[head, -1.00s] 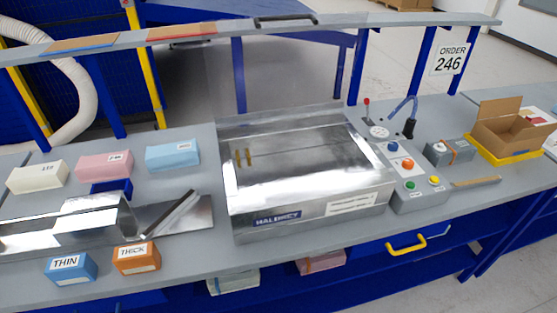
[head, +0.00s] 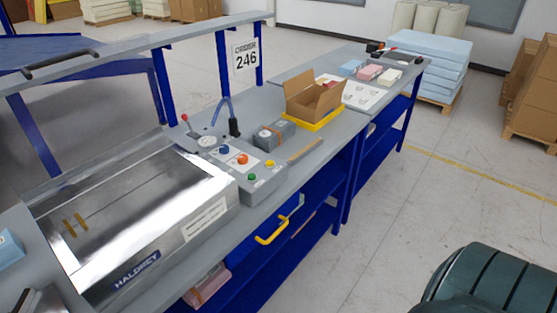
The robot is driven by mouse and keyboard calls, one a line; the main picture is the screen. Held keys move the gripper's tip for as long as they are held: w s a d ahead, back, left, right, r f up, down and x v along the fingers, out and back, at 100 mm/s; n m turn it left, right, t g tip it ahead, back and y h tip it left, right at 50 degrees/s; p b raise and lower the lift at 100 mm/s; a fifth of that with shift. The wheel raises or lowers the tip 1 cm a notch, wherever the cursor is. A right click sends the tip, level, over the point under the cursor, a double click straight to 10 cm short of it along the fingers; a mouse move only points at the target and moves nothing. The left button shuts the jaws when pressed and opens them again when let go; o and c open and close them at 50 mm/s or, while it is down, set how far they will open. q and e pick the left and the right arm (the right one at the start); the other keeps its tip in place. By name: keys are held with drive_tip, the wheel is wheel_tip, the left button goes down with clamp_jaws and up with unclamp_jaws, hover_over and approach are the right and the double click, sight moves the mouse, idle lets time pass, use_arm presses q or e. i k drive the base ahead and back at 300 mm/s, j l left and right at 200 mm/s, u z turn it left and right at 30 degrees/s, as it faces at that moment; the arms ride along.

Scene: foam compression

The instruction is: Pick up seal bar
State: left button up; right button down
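No part is clearly marked as the seal bar. A long dark bar with a raised handle shape (head: 60,60) lies on the raised grey shelf at the upper left. A thin tan strip (head: 305,150) lies on the bench right of the control panel. I cannot tell whether either is the seal bar. The metal machine (head: 135,215), labelled HALDREY, stands at the lower left with its flat shiny top uncovered. Neither of my grippers is in view.
The control panel (head: 235,160) has coloured buttons and a red-tipped lever. A yellow handle (head: 273,231) sticks out below the bench.

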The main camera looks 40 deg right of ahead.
sight(297, 157)
drive_tip(key=z, duration=0.4)
drive_tip(key=i+j+z, duration=0.1)
drive_tip(key=z, duration=0.25)
drive_tip(key=i+j+z, duration=0.1)
drive_tip(key=z, duration=0.65)
drive_tip(key=i+j, duration=0.05)
